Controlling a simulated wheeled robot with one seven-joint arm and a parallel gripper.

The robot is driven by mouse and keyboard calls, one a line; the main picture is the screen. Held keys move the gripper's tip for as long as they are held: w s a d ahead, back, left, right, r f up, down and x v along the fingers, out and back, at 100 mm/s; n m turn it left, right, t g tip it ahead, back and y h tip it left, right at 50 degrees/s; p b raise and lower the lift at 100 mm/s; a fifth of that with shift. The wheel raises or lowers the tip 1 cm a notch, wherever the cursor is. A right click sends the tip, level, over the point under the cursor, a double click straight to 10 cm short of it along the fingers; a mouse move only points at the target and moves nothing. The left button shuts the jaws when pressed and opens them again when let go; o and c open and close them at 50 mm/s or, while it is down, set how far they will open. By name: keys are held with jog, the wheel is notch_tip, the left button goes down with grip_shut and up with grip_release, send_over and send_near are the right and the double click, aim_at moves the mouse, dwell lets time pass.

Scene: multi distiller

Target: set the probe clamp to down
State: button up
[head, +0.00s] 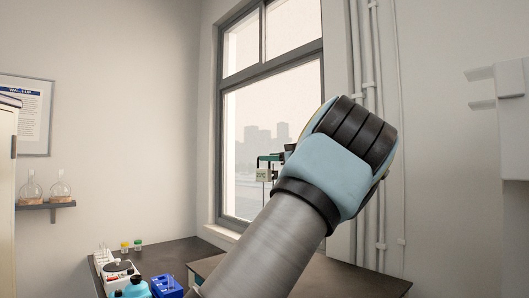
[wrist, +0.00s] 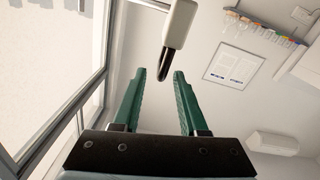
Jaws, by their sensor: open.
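My gripper (wrist: 161,73) is open, with two green fingers apart in the wrist view. A pale bar with a dark tip (wrist: 176,32) comes down from the top edge there, its end near the gap between the fingertips. I see no finger closed on it. It may be part of the probe clamp, but most of it is out of frame. In the head view my arm crosses the middle, and the dark green fingers show partly by the window. A small pale tag-like piece (head: 262,174) with a thin rod below shows beside them; the arm hides what lies behind.
A dark bench (head: 180,256) runs along the bottom, with a white round-topped device (head: 118,270) and a blue rack (head: 167,287) at its left. A window (head: 270,110) stands behind. Flasks (head: 60,188) sit on a wall shelf at left. Pipes (head: 372,110) run down the wall at right.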

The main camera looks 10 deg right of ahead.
jog(key=shift+p+x, duration=0.6)
jog(key=shift+x, duration=1.1)
jog(key=shift+f, duration=0.1)
grip_shut()
